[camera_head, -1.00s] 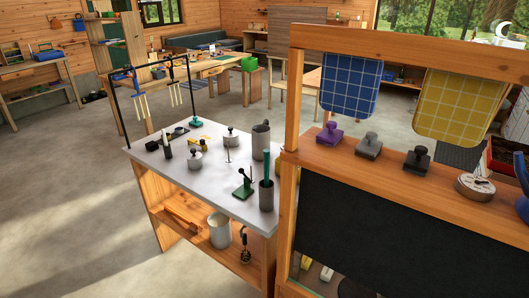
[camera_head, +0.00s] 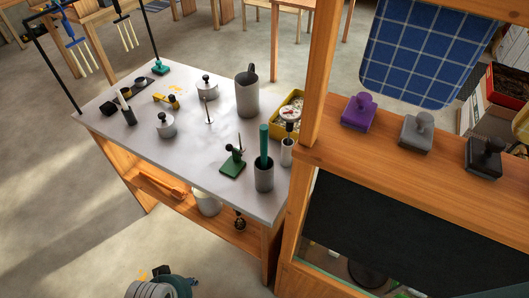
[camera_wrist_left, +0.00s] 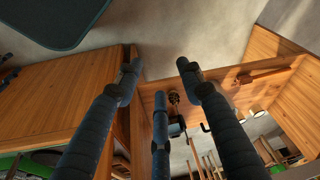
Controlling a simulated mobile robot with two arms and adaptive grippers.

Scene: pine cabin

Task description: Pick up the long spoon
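I cannot single out a long spoon for certain in either view. On the white-topped workbench (camera_head: 190,150), a grey cup (camera_head: 264,178) holds a tall green upright piece (camera_head: 264,140). A lighter narrow holder (camera_head: 287,153) beside it has a dark-handled tool in it. A thin upright rod (camera_head: 209,112) stands mid-bench. In the left wrist view my left gripper (camera_wrist_left: 160,75) has its ribbed fingers spread apart with nothing between them. Wooden panels and a small hanging brass-and-dark object (camera_wrist_left: 174,98) show beyond the fingers. My right gripper is in neither view.
A tall grey jug (camera_head: 247,92), lidded weights (camera_head: 166,126) and a green stand (camera_head: 233,163) crowd the bench. A wooden shelf unit (camera_head: 400,175) with stamps and a hanging blue checked cloth (camera_head: 415,50) stands close on the right.

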